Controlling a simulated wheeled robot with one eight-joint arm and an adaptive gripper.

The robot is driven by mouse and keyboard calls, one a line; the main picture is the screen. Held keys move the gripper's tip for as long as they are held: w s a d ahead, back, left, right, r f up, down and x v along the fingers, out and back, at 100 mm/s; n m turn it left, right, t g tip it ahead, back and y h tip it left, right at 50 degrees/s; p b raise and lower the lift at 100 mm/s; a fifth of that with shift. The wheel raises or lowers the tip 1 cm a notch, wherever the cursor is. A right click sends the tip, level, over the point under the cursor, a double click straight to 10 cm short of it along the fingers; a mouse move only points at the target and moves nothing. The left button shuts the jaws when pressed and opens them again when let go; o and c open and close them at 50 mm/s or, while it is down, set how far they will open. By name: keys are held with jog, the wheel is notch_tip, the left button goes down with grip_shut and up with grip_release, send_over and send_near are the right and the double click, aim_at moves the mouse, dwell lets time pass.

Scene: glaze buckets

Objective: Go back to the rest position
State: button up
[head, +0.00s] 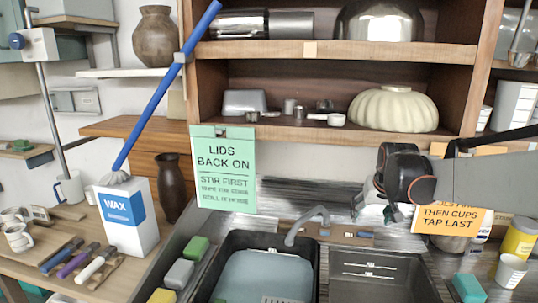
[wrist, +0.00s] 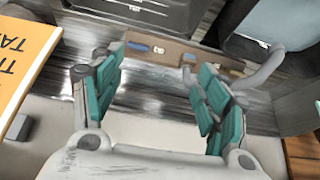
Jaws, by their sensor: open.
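My gripper (wrist: 158,72) is open in the wrist view, with teal pads on both fingers and nothing held between them. In the head view my gripper (head: 372,205) hangs at the right, in front of the back wall and above the sink's rear edge. My dark wrist joint and grey arm partly cover it there. Beyond the fingers in the wrist view is a brown strip (wrist: 170,52) with small coloured items behind the sink. The faucet (wrist: 262,70) stands to the right of the fingers in that view, apart from them.
The sink has a water-filled left basin (head: 318,245) and a dark right basin (head: 375,292). An orange sign (head: 462,222) is close beside my arm. A wooden shelf (head: 330,133) is above. The wax carton (head: 145,235), yellow tub (head: 520,238) and white cup (head: 510,271) stand at the sides.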

jog(key=s+a+f, duration=0.1)
jog(key=s+a, duration=0.2)
jog(key=s, duration=0.7)
jog(key=s+a+n+t, duration=0.1)
jog(key=s+a, duration=0.2)
jog(key=s, duration=0.8)
jog(key=s+a+f, duration=0.1)
jog(key=s+a, duration=0.3)
jog(key=s, duration=0.6)
jog(key=shift+s+f+n+t+y+b, duration=0.3)
jog(key=shift+s+n+y+b, duration=0.05)
jog(key=shift+n+y, duration=0.05)
